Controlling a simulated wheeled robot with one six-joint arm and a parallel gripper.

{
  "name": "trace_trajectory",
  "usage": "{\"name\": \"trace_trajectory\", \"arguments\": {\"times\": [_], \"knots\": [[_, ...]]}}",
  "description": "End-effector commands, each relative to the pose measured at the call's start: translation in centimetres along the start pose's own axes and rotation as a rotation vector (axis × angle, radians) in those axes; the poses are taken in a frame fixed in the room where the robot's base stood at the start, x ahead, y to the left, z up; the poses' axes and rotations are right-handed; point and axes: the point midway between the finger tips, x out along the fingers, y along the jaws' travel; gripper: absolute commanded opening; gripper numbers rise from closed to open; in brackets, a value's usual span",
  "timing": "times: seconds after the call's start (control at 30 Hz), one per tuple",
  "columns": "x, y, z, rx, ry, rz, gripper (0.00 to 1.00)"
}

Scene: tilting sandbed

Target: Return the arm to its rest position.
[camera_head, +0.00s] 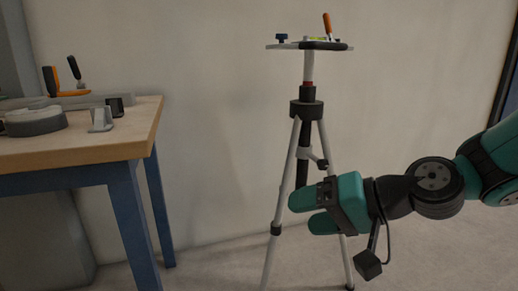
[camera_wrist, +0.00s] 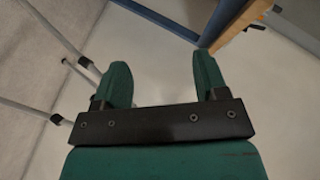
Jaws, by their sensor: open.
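My arm reaches in from the right in the head view. My gripper (camera_head: 306,212) is teal and points left, in front of the lower part of a tripod (camera_head: 304,108). In the wrist view my gripper (camera_wrist: 164,82) shows two teal fingers spread apart with nothing between them. The gripper hides part of the tripod's legs in the head view. I cannot tell how far the gripper is from the legs.
A wooden-topped table (camera_head: 140,122) with blue legs stands at the left, bearing a round grey part (camera_head: 35,122), a small grey bracket (camera_head: 101,121) and orange-handled tools. The tripod's top plate (camera_head: 340,46) holds small items. Floor between table and tripod is clear.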

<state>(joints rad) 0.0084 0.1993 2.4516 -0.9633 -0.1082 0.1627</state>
Motion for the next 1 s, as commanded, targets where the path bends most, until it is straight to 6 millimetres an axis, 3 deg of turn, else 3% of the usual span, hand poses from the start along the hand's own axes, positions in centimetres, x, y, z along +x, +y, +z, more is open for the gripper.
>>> {"name": "trace_trajectory", "arguments": {"times": [0.03,0.2,0.47,0.77,1.0], "knots": [[-1.1,-1.9,2.1,-0.102,-0.097,0.055,0.66],[-5.1,-2.9,7.9,-0.321,-0.367,0.249,0.66],[-12.6,-3.2,12.8,-0.487,-0.637,0.488,0.66],[-15.8,-9.6,9.2,-0.472,-0.630,0.479,0.66],[-19.8,-16.7,5.7,-0.471,-0.629,0.478,0.66]]}}
